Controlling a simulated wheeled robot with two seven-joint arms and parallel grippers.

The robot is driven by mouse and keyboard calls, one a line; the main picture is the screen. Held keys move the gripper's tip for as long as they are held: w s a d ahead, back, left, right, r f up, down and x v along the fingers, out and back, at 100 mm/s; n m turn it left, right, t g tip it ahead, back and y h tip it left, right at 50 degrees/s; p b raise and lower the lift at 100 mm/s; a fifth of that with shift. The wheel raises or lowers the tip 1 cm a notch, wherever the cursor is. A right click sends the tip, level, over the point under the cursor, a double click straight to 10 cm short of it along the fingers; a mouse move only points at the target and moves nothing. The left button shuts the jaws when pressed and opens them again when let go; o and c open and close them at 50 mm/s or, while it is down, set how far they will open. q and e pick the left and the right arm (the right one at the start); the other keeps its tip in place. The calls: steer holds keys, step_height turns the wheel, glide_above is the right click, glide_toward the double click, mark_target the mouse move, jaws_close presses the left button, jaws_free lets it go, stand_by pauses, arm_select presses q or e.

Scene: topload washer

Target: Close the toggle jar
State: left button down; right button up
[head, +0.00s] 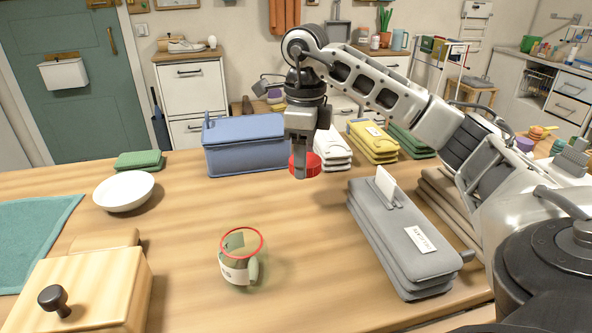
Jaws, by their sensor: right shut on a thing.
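The jar (239,268) stands upright on the wooden table, near the front middle. It is greenish with a pale label, a red ring around its open rim and a handle-like part on its right side. My right gripper (304,170) points down and is shut on a round red lid (314,164). It holds the lid above the table, behind and to the right of the jar and apart from it. The fingers hide part of the lid. My left gripper is not in view.
A grey stack of cases (400,250) lies right of the jar. A wooden box with a dark knob (85,295) stands at the front left, a white bowl (123,191) behind it. A blue box (245,145) stands at the back. The table around the jar is clear.

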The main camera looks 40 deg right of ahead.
steer(key=s+a+r, duration=0.3)
steer(key=s+r, duration=0.2)
steer(key=s, duration=0.4)
steer(key=shift+p, duration=0.3)
steer(key=shift+s+a, duration=0.1)
